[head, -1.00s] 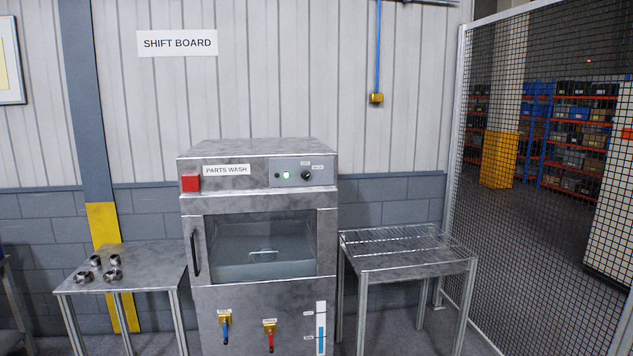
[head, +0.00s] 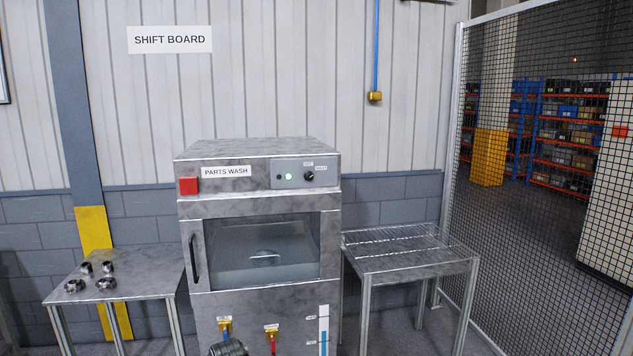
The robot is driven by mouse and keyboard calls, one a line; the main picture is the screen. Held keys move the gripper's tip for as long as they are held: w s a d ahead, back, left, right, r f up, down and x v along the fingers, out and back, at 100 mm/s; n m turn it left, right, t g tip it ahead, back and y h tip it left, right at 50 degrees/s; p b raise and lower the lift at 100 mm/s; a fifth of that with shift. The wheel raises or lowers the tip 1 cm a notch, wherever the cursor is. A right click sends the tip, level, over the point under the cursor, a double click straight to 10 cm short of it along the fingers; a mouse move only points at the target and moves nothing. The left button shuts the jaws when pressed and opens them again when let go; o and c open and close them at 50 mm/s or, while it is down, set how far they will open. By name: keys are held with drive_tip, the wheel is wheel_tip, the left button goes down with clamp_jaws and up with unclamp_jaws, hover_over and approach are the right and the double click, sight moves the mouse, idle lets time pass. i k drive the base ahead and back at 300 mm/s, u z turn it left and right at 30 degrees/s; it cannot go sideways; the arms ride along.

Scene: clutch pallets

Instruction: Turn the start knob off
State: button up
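The start knob (head: 309,176) is a small black round knob at the right of the control panel on the steel parts-wash machine (head: 250,200). Two small labels sit above it and to its upper right; they are too small to read surely. Its pointer direction is too small to tell. No gripper fingers show in the head view. A dark ribbed round part (head: 228,348) at the bottom edge, in front of the blue-handled valve, may belong to my arm. Nothing is touching the knob.
A red button box (head: 188,186) is on the machine's upper left. The window door (head: 262,250) is shut. A steel table (head: 140,275) with several metal parts stands left, a wire-topped table (head: 415,262) right. A mesh fence (head: 530,200) runs along the right.

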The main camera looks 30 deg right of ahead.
sight(307, 175)
drive_tip(key=z, duration=0.05)
drive_tip(key=i, duration=0.95)
drive_tip(key=u, duration=0.05)
